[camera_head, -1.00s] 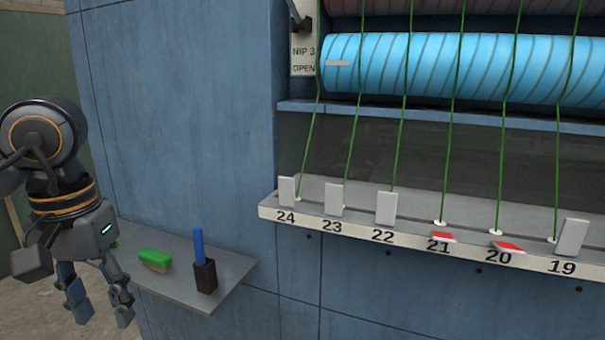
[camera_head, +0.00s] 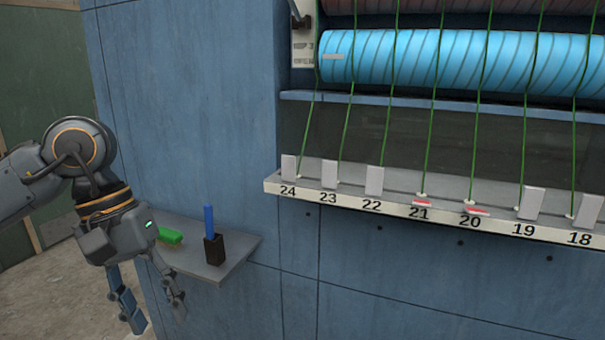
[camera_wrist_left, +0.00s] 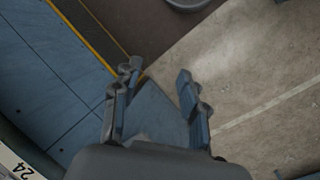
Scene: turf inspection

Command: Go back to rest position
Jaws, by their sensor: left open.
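My left gripper (camera_head: 153,310) hangs at the left of the head view, fingers pointing down and spread apart, with nothing between them. It is in front of the left end of a small grey shelf (camera_head: 235,262) and partly hides it. In the left wrist view the two fingers (camera_wrist_left: 160,85) are apart, with bare floor and a blue panel beyond them. My right gripper is not in view.
On the shelf lie a green brush (camera_head: 170,236), partly hidden by my gripper, and a black holder (camera_head: 214,250) with a blue stick (camera_head: 208,219). A numbered ledge (camera_head: 400,205) with white tabs and green strands runs right. Red tabs lie flat at 21 and 20. Floor (camera_head: 50,300) is open at left.

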